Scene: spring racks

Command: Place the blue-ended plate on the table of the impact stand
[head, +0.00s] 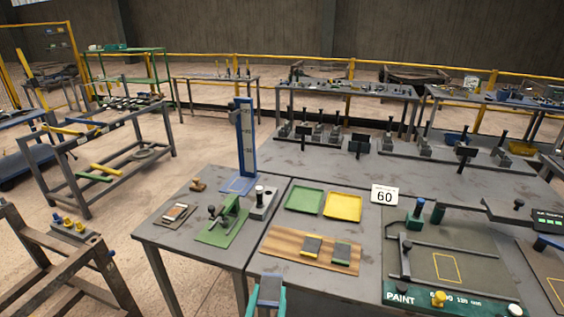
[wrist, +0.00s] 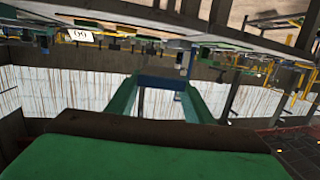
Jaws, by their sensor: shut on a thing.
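My gripper (head: 268,291) shows at the bottom middle of the head view, in front of the workbench edge. Its green fingers (wrist: 160,98) also show in the wrist view. They are shut on the blue-ended plate (wrist: 163,82), whose blue part spans between the fingertips; the plate is partly hidden by the fingers. The impact stand (head: 245,140) is a tall blue post with a marked scale at the back of the left bench. Its small blue table (head: 238,185), with an outlined square, lies at the foot of the post and looks empty.
A green clamp fixture (head: 222,222) stands in front of the stand's table. A block with a white-topped pin (head: 262,200) is beside it. A wooden board (head: 285,243) holds two dark plates. Green (head: 305,196) and yellow (head: 343,206) trays and a "60" sign (head: 384,195) lie to the right.

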